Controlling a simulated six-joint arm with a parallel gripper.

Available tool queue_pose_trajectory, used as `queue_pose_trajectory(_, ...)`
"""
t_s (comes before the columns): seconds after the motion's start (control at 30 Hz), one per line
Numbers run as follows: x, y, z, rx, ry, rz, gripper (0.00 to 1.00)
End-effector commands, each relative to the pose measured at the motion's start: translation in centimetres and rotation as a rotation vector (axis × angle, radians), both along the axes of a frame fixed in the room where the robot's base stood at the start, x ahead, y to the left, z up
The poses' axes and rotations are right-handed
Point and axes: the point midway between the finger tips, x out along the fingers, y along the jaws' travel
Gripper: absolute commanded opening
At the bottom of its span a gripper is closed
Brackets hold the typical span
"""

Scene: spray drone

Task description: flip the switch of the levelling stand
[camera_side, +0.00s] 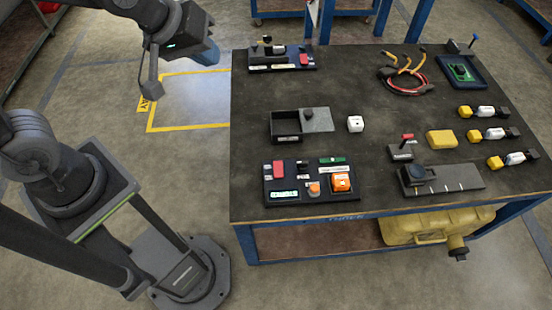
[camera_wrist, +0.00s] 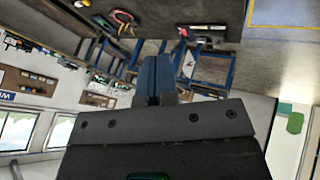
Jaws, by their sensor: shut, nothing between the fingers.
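No stand is plainly legible as the levelling stand. One candidate is the dark base (camera_side: 282,67) at the table's back left, with a small raised part (camera_side: 266,46) and a red block that may be a switch (camera_side: 304,60). Another is the front-left panel (camera_side: 310,182), with a red block (camera_side: 279,167), a display and orange controls. Switch positions are too small to tell. My gripper (camera_side: 208,54) is shut and empty, left of the table and apart from everything. In the wrist view, its blue fingers (camera_wrist: 158,80) are together, with the back-left base (camera_wrist: 208,29) beyond them.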

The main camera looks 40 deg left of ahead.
Motion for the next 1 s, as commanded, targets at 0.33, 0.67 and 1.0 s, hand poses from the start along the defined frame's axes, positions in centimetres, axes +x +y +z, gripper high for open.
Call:
queue_pose_trajectory(0.33, 6.5, -4.9, -7.5, -0.349, -0.001, 0.415, 0.00)
queue_pose_trajectory(0.67, 9.3, -8.2, -16.7, -0.650, -0.030, 0.807, 0.00)
queue_pose_trajectory(1.0, 8.8, -9.5, -25.3, -0.915, -0.102, 1.101, 0.00)
